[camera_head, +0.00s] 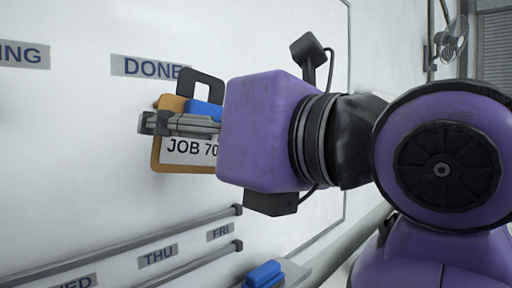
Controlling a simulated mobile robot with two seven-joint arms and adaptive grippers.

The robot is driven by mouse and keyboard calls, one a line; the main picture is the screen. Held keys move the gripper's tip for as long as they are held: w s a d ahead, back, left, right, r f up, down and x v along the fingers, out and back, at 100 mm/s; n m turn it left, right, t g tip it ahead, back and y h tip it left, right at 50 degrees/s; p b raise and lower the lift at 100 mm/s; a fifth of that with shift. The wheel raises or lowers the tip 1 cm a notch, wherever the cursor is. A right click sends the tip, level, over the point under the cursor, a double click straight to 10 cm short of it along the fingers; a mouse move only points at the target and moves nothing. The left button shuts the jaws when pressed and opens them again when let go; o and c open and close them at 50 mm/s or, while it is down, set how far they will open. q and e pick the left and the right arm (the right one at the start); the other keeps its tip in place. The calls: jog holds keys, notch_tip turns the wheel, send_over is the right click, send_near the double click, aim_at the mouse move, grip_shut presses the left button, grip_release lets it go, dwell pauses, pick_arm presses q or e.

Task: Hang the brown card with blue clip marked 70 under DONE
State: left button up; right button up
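The brown card (159,157) with a blue clip (203,110) is against or just in front of the white board, below the DONE label (146,67). Its white face reads JOB 70, with the right end hidden by my arm. A black loop (201,82) shows above the clip and overlaps the end of the label. My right gripper (155,123) comes in from the right, its fingers closed across the upper part of the card. The rear finger is mostly hidden. I cannot tell whether the card touches the board. My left gripper is not in view.
Another label ending in ING (24,54) is at upper left. Grey rails (130,245) with WED, THU and FRI labels cross the lower board. A blue object (264,274) lies on a ledge at the bottom.

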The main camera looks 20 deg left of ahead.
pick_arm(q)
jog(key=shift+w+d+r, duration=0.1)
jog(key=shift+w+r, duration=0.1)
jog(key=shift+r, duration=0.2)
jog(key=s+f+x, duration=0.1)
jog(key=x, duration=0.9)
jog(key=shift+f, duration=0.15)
pick_arm(e)
jog(key=shift+s+a+f, duration=0.1)
jog(key=shift+s+f, duration=0.05)
jog(key=shift+s, duration=0.35)
